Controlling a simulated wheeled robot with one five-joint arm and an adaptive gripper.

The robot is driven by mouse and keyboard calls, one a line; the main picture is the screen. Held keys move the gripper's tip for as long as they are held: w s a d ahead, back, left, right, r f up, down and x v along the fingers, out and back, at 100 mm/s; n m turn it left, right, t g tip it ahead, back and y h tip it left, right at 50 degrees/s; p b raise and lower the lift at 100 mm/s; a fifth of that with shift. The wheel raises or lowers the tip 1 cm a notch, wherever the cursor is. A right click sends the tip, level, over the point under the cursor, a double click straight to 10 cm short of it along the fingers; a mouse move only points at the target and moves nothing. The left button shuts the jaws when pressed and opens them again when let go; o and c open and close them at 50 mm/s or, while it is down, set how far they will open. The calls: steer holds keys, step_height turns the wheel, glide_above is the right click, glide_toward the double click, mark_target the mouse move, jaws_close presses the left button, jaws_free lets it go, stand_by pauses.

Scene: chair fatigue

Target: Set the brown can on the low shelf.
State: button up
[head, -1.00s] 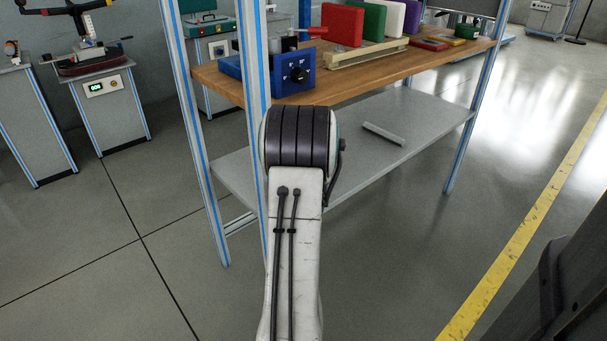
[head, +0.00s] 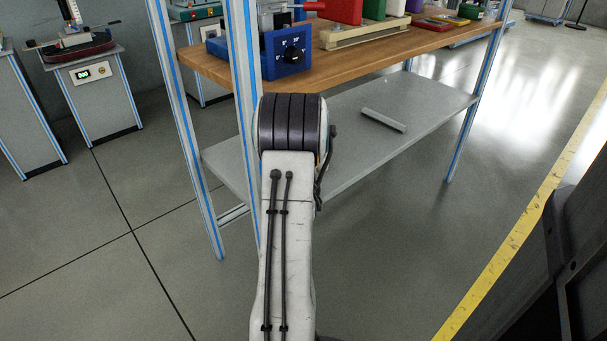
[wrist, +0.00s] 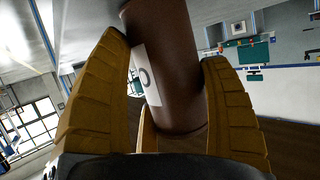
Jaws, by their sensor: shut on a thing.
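The brown can (wrist: 178,60) fills the middle of the wrist view, with a white label bearing a dark letter on its side. My gripper (wrist: 165,80) is shut on it, with yellow-brown ribbed fingers on both sides. In the head view the can and gripper are hidden behind my own arm. The low shelf (head: 355,150) is a grey board under the wooden bench top. My arm reaches up in front of its near left part.
A small grey bar (head: 383,120) lies on the low shelf; the surface around it is bare. Blue-and-grey posts (head: 243,110) frame the bench. The wooden top (head: 350,62) above carries a blue box (head: 285,53) and several coloured blocks. A yellow line (head: 500,250) runs along the floor at right.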

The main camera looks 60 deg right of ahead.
steer(key=o, duration=1.3)
steer(key=shift+r, duration=0.15)
steer(key=shift+p+v, duration=0.6)
steer(key=shift+v, duration=3.15)
